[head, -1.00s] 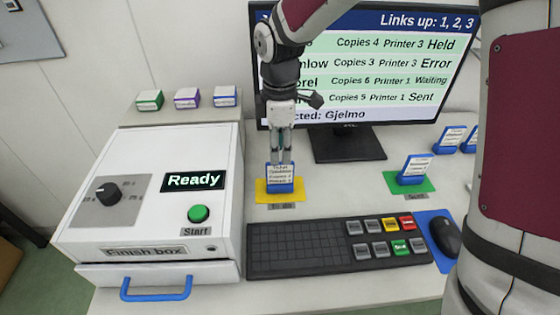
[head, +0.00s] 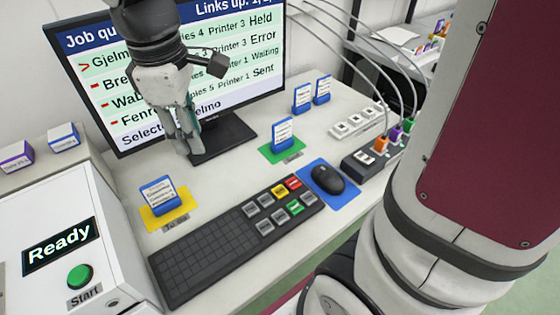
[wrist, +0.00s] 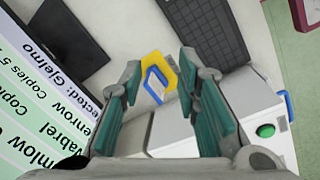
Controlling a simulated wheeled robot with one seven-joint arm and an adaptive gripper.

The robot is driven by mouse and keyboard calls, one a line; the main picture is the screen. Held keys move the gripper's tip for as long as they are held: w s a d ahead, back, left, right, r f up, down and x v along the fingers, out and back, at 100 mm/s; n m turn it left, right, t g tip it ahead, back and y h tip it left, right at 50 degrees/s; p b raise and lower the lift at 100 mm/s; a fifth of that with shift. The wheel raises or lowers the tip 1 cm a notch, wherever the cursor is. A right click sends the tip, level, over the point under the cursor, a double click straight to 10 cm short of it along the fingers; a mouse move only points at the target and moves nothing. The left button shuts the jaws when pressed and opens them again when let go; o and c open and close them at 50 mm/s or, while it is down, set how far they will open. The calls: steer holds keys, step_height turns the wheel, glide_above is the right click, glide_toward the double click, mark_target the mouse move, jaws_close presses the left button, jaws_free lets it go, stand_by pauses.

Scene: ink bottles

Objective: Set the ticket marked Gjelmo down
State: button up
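A blue ticket holder with a white card (head: 158,194) stands upright on the yellow mat (head: 183,212) in the head view. Its print is too small for me to read the name. It also shows between my fingers, farther off, in the wrist view (wrist: 155,84), on the yellow mat (wrist: 168,64). My gripper (head: 186,145) is open and empty, up and to the right of this ticket in the head view; its fingers stand apart in the wrist view (wrist: 158,85). Another ticket (head: 283,133) stands on the green mat (head: 270,154).
A monitor (head: 240,83) behind lists jobs, with Gjelmo selected. A keyboard (head: 205,254) and a mouse (head: 327,179) on a blue pad lie in front. The white box reading Ready (head: 95,195) is at left. Two more tickets (head: 302,98) stand at the back.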

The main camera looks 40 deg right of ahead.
steer(key=s+d+m, duration=0.3)
steer(key=s+m, duration=0.2)
steer(key=s, duration=0.4)
steer(key=s+d+r+m+t+y, duration=0.1)
steer(key=s+d+m, duration=0.2)
steer(key=s+m, duration=0.3)
steer(key=s, duration=0.4)
steer(key=shift+s+d, duration=0.3)
